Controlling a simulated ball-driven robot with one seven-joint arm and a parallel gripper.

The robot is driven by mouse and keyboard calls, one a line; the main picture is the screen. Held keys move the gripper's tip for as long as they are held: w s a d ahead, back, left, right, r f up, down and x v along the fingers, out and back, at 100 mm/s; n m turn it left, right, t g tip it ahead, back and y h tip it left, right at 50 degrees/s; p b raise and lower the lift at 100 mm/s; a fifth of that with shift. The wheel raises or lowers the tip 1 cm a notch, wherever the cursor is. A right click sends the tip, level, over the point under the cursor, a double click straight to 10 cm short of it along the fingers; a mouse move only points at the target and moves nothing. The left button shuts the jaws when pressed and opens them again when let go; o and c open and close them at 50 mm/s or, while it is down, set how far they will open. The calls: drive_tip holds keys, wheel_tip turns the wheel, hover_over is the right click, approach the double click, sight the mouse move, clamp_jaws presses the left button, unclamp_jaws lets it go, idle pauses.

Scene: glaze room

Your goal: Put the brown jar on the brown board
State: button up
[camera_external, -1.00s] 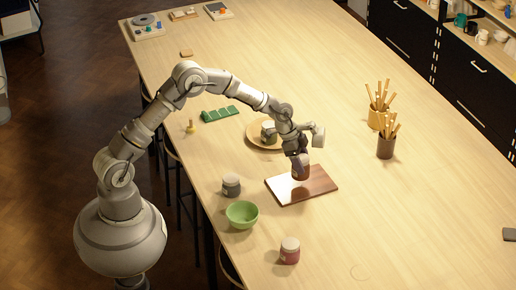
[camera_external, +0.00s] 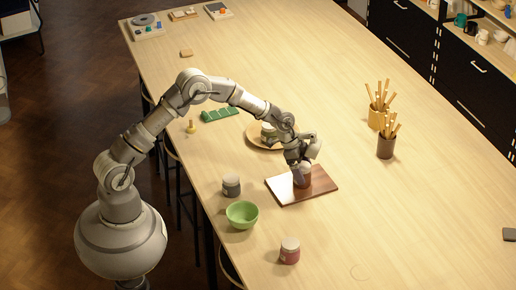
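The brown jar (camera_external: 302,181) is upright at the middle of the brown board (camera_external: 321,186), and its base appears to touch the board. My gripper (camera_external: 300,167) points down over the jar's top and appears shut on it. The fingertips are small and partly hidden, so the exact grip is hard to see. The board lies flat on the table, with a pale reflection on its left part.
A grey jar (camera_external: 231,185) and green bowl (camera_external: 242,214) stand left of the board; a pink jar (camera_external: 289,252) stands in front. A plate (camera_external: 256,142) with a jar (camera_external: 267,131) is behind, under my arm. Brush pots (camera_external: 386,148) stand right.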

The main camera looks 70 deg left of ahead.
drive_tip(key=s+a+r+n+t+y+p, duration=0.1)
drive_tip(key=s+r+t, duration=0.15)
drive_tip(key=r, duration=1.15)
drive_tip(key=s+a+r+n+t+p, duration=0.1)
drive_tip(key=s+r+t, duration=0.15)
drive_tip(key=r, duration=1.25)
drive_tip(key=s+r+n+t+y+p, duration=0.1)
drive_tip(key=s+r+n, duration=0.15)
drive_tip(key=r, duration=1.15)
drive_tip(key=s+r+n+t, duration=0.1)
drive_tip(key=s+r+t, duration=0.2)
drive_tip(key=s+r, duration=0.4)
drive_tip(key=s+a+r+n+t, duration=0.1)
drive_tip(key=s+r+n+t, duration=0.1)
drive_tip(key=s+r, duration=0.6)
wheel_tip(320, 180, up, 7)
drive_tip(key=shift+s+a+r+t+y, duration=0.1)
drive_tip(key=shift+s+a+t+y, duration=0.2)
drive_tip(key=shift+t+y, duration=0.1)
